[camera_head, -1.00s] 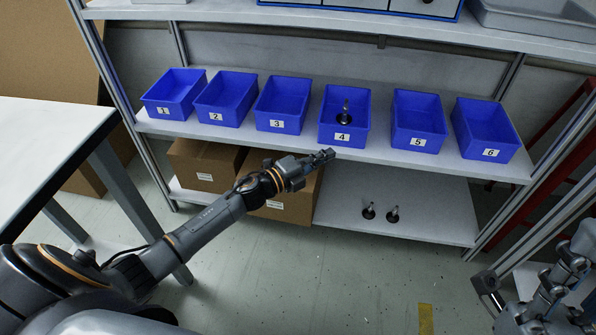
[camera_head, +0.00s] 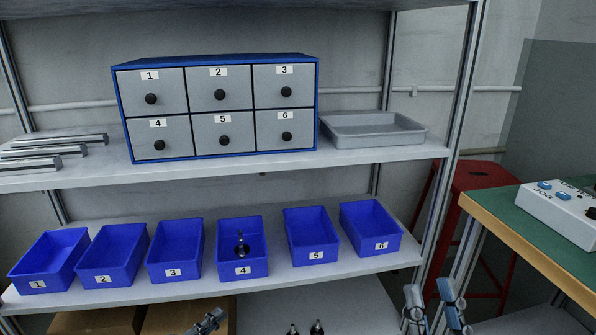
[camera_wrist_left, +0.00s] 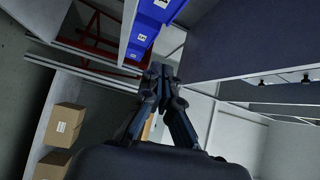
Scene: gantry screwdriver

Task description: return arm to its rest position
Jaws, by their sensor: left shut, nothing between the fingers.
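My left gripper (camera_head: 207,322) shows at the bottom edge of the head view, below the row of blue bins, with only its end in the picture. In the left wrist view its fingers (camera_wrist_left: 162,72) come together at the tips with nothing between them. Most of my left arm is out of the head view. My right gripper (camera_head: 431,292) shows at the bottom right of the head view, its two fingers standing apart and empty.
Blue bins numbered 1 to 6 line the middle shelf (camera_head: 330,277); bin 4 (camera_head: 243,268) holds a dark object. Above are a drawer cabinet (camera_head: 218,103) and a grey tray (camera_head: 370,130). Cardboard boxes (camera_wrist_left: 64,124) sit lower. A green-topped table (camera_head: 540,238) is at right.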

